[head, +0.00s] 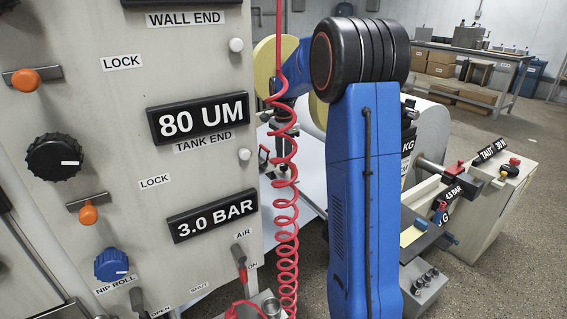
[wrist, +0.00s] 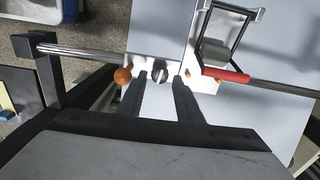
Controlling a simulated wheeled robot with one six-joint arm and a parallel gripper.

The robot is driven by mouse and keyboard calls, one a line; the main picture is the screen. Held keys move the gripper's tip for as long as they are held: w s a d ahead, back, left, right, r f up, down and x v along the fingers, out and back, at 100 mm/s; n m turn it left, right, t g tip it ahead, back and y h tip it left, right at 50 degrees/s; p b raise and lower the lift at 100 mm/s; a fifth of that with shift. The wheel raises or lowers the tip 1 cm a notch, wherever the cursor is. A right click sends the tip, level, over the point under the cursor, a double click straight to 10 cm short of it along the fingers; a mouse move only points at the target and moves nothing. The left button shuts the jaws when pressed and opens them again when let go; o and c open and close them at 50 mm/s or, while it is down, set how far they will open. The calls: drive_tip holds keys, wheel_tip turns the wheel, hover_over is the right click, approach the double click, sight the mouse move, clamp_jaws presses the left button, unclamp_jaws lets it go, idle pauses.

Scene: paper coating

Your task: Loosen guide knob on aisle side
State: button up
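In the wrist view a small dark knob (wrist: 160,74) with a pale mark sits on a light plate by a metal rail. My gripper (wrist: 160,79) is open, with one dark finger on each side of the knob. The fingertips reach about level with the knob in the picture. I see no clear contact, and I cannot tell the depth between them. An orange ball (wrist: 123,75) is just left of the left finger. In the head view the gripper end is small and partly hidden behind the red coiled hose.
The metal rail (wrist: 85,54) runs across the wrist view, with a red handle (wrist: 225,75) and a frame at right. In the head view, a control panel (head: 120,100) fills the left, and a red coiled hose (head: 284,205) hangs close by my blue arm.

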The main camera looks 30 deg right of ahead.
sight(284, 169)
drive_tip(key=shift+f, duration=1.35)
drive_tip(key=c, duration=0.8)
drive_tip(key=shift+o, duration=0.2)
